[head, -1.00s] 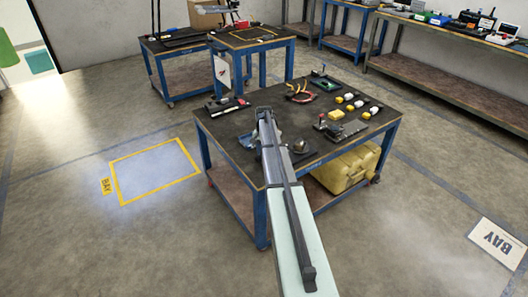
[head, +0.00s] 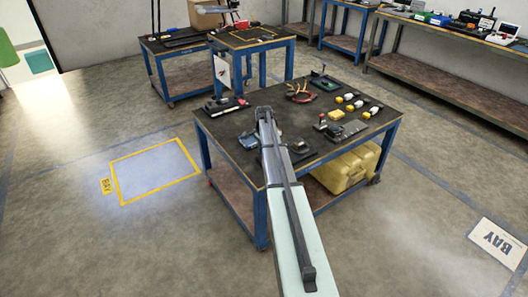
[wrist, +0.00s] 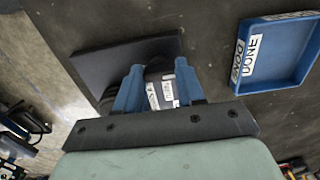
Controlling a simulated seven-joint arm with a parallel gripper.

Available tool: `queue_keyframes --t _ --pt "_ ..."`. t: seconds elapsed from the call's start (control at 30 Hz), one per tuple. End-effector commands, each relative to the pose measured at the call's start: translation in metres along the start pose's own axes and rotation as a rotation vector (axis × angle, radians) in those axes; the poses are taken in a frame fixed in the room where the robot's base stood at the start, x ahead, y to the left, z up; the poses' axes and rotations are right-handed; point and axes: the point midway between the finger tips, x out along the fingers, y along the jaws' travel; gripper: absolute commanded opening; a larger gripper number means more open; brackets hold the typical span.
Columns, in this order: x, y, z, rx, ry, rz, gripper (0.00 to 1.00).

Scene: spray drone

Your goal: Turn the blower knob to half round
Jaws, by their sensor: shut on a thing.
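In the wrist view my gripper (wrist: 157,69) has its two blue fingers shut on either side of a dark part with white labels, which I take to be the blower knob (wrist: 159,92). The knob's turned angle cannot be read, as the fingers cover its sides. A dark flat plate (wrist: 105,68) lies just beyond it on the table. In the head view my arm reaches over the dark-topped, blue-legged table (head: 226,125) and hides the fingers and the knob.
A blue tray marked DONE (wrist: 272,52) lies to the right in the wrist view, apart from the fingers. Yellow-and-white pieces (head: 352,102), a red-and-yellow cable (head: 300,93) and a black tool (head: 226,105) lie on the table. A yellow case (head: 345,168) sits underneath.

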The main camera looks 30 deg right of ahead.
Motion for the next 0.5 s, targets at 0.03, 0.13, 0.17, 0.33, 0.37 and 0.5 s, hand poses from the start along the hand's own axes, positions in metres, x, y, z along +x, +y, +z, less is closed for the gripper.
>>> queue_keyframes --t 0.03,0.13,0.17,0.33,0.37,0.5 --pt "0.0001 -0.0002 -0.0003 0.007 0.000 0.000 0.08" --pt "0.0001 -0.0001 -0.0002 0.013 0.000 0.000 0.08" --pt "0.0001 -0.0001 -0.0002 0.013 0.000 0.000 0.08" --pt "0.0001 -0.0002 -0.0002 0.014 0.000 0.000 0.08" --pt "0.0001 -0.0001 -0.0002 0.013 0.000 0.000 0.08" --pt "0.0001 -0.0001 -0.0002 0.013 0.000 0.000 0.44"
